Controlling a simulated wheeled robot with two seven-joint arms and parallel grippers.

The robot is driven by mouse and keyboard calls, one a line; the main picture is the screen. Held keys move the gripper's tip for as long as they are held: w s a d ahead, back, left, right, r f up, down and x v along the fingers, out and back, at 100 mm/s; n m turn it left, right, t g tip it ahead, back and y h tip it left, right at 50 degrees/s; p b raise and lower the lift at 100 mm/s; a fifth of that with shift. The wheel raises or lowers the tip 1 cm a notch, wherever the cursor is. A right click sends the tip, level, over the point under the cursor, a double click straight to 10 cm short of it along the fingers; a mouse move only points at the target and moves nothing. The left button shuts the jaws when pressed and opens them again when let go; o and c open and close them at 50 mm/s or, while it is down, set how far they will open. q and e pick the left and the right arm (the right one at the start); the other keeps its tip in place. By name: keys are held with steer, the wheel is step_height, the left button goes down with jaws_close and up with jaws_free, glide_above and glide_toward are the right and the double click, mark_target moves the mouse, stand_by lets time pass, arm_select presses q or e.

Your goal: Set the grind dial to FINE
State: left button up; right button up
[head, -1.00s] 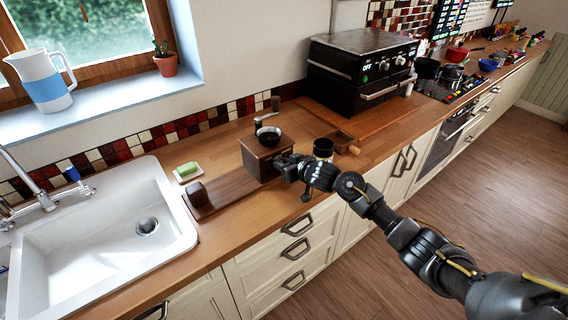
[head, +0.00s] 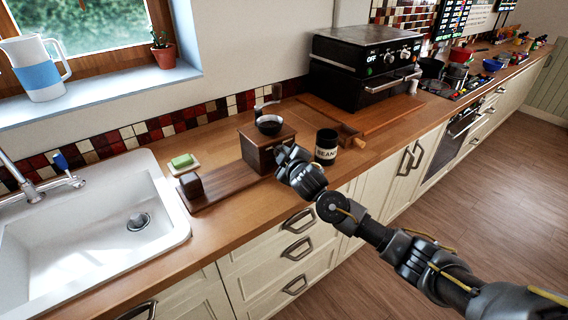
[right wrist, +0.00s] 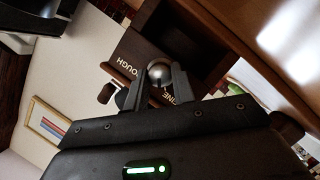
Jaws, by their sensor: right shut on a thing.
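The grinder (head: 256,152) is a wooden box with a dark bowl (head: 269,125) and a crank on top, standing on a wooden board on the counter. In the right wrist view its face carries the words ROUGH (right wrist: 124,64) and FINE (right wrist: 172,98), with a round metal dial knob (right wrist: 160,69) between them. My right gripper (head: 283,156) is at the grinder's front face. In the right wrist view its fingers (right wrist: 161,80) are shut on the dial knob. Which word the dial points to cannot be told. My left gripper is out of view.
A black BEAN jar (head: 326,148) stands just right of my right gripper. A wooden drawer-like tray (head: 350,135) lies behind it. A soap dish (head: 183,164) and the sink (head: 95,225) are to the left, a black oven (head: 364,68) behind.

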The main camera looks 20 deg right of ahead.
steer(key=shift+a+f+n+t+h+b, duration=0.15)
steer(key=shift+n+t+h+b, duration=0.25)
steer(key=shift+n+b, duration=0.6)
steer(key=o, duration=1)
steer(key=shift+s+b, duration=0.3)
steer(key=shift+s, duration=0.2)
steer(key=s+r, duration=0.2)
steer(key=s, duration=0.7)
steer(key=shift+s+d+b, duration=0.25)
steer(key=shift+s+b, duration=0.1)
steer(key=shift+b, duration=0.1)
